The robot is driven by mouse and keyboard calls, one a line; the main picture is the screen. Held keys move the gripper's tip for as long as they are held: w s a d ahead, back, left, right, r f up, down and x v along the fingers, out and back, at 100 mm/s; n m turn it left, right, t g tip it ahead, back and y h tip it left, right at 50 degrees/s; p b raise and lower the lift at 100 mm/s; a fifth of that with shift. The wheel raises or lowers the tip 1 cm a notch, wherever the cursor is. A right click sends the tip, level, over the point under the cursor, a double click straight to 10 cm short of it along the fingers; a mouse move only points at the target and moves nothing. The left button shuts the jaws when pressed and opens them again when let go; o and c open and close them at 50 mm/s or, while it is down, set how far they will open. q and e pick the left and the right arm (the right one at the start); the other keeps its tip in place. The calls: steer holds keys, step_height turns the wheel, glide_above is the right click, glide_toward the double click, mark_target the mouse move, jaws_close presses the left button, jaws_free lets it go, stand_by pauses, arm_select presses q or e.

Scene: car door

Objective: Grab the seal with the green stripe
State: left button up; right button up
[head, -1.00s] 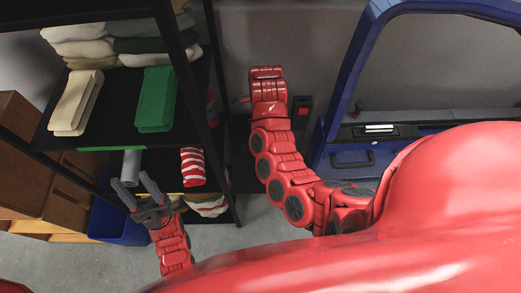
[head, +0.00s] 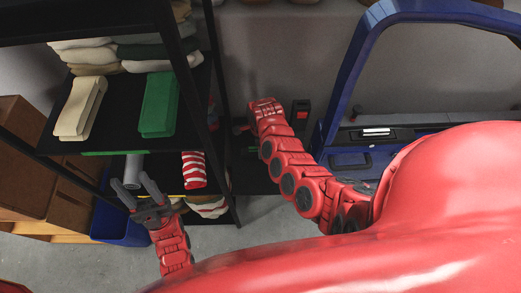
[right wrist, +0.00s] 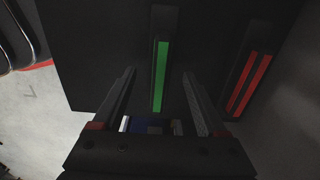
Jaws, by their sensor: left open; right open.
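The seal with the green stripe (right wrist: 161,76) is a narrow black piece with one green strip, on a dark surface in the right wrist view. My right gripper (right wrist: 159,73) is open, with one finger on each side of the seal in the picture. Whether it touches the seal cannot be told. A similar black seal with two red stripes (right wrist: 248,83) is to the right, outside the fingers. In the head view my right arm reaches to the lower shelf area, and its fingers are hidden. My left gripper (head: 134,184) is open and empty in front of the shelves.
A black shelf rack holds folded cloths, including a green cloth (head: 159,104) and a red-and-white striped roll (head: 194,169). A blue bin (head: 118,223) stands at lower left. A blue car door (head: 338,90) is on the right.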

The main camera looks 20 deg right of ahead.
steer(key=shift+f, duration=0.4)
jaws_close()
